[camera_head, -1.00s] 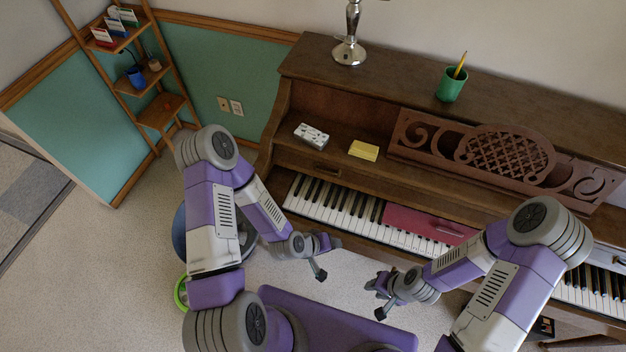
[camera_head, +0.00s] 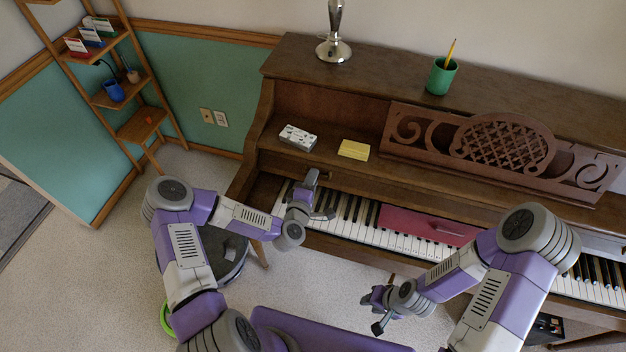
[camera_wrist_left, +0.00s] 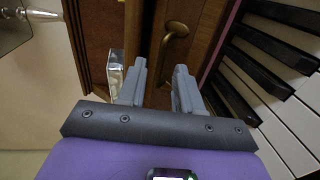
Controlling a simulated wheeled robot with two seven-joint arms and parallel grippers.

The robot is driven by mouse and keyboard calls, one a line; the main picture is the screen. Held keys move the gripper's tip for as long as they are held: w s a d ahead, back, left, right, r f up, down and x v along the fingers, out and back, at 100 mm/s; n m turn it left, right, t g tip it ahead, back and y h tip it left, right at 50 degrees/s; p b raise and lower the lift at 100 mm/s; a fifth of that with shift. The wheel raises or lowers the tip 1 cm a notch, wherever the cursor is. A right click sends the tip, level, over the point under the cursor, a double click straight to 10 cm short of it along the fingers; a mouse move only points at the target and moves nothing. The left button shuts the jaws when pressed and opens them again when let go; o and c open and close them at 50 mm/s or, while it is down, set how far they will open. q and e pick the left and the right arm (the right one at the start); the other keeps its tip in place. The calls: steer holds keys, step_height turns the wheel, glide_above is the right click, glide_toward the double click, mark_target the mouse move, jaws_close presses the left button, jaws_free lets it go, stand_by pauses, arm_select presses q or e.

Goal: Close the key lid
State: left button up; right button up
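The brown wooden key lid (camera_wrist_left: 210,25) is open, with the white and black piano keys (camera_head: 350,215) exposed. A brass handle (camera_wrist_left: 175,32) on the wood shows just ahead of and between my left fingers in the left wrist view. My left gripper (camera_head: 320,196) is open at the left end of the keyboard, near the lid's front edge; the fingers (camera_wrist_left: 160,88) are apart, and I cannot tell whether they touch the handle. My right gripper (camera_head: 371,312) is open and empty in front of the piano, apart from it. A flat pinkish-red object (camera_head: 428,225) lies across the keys.
A white patterned block (camera_head: 298,137) and a yellow pad (camera_head: 354,150) lie on the ledge above the keys. A carved music stand (camera_head: 500,145) is to their right. A green cup (camera_head: 441,77) and a silver stand (camera_head: 333,48) are on top. A purple bench (camera_head: 310,333) stands in front.

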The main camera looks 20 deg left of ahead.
arm_select(q)
steer(key=shift+w+f, duration=0.1)
steer(key=shift+w, duration=0.35)
steer(key=shift+c, duration=0.4)
jaws_close()
stand_by(0.8)
